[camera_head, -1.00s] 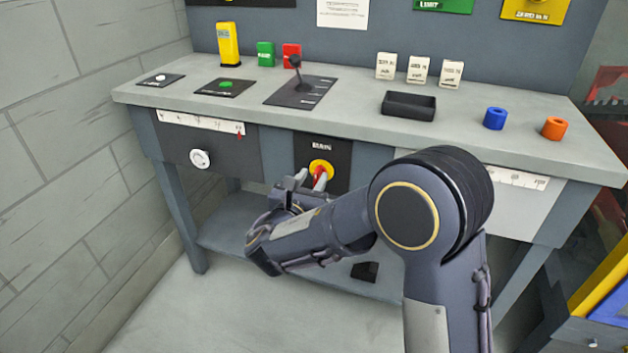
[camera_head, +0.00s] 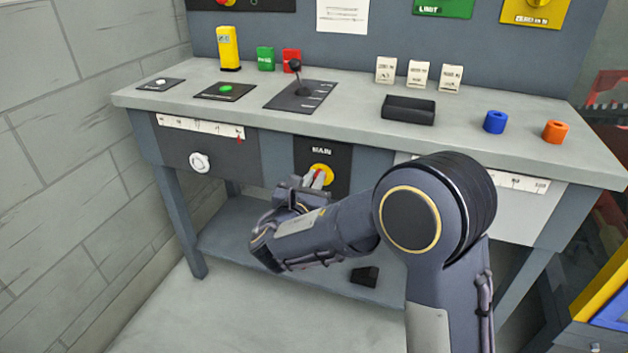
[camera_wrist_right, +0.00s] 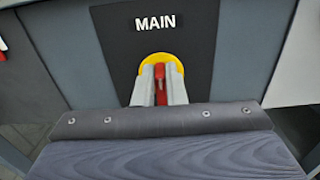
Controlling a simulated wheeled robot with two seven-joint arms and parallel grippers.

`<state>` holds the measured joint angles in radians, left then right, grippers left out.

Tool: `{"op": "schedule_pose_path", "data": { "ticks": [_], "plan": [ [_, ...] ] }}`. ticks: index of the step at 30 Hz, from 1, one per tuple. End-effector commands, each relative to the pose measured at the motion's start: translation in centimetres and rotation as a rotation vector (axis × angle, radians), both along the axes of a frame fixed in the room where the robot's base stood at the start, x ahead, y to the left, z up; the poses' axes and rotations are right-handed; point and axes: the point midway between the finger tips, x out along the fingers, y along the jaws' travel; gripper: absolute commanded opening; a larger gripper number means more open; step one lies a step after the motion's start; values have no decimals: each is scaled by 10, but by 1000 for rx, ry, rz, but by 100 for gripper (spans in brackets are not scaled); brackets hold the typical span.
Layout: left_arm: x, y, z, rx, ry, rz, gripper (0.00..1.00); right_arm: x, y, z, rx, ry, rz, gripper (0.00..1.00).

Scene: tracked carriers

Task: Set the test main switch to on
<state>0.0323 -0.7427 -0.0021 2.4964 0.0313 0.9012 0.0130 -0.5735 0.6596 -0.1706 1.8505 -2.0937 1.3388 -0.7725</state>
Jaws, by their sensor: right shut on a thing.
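The main switch is a red handle (camera_wrist_right: 161,84) on a yellow round base (camera_head: 321,172), set in a black panel (camera_head: 338,155) marked MAIN on the bench front. My right gripper (camera_head: 314,180) is at the switch, with its fingers on both sides of the red handle. In the right wrist view the two pale fingers (camera_wrist_right: 160,86) are shut on the handle, which stands about upright between them. Part of the handle is hidden by the fingers. My left gripper is not in view.
The bench top (camera_head: 350,110) above holds a black lever panel (camera_head: 300,95), a black tray (camera_head: 408,108), a blue ring (camera_head: 495,121) and an orange ring (camera_head: 555,131). A white knob (camera_head: 200,161) is left of the switch. A black block (camera_head: 365,275) lies below.

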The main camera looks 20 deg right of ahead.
Motion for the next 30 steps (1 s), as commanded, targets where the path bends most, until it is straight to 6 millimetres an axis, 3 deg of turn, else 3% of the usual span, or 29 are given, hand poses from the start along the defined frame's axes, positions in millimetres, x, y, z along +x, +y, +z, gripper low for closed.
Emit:
{"op": "schedule_pose_path", "data": {
  "ticks": [11,30],
  "plan": [
    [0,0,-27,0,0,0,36,-2,-3,-5,159,-109,0,0],
    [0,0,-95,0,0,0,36,-8,-12,-10,659,-444,-1,0]
  ]
}}
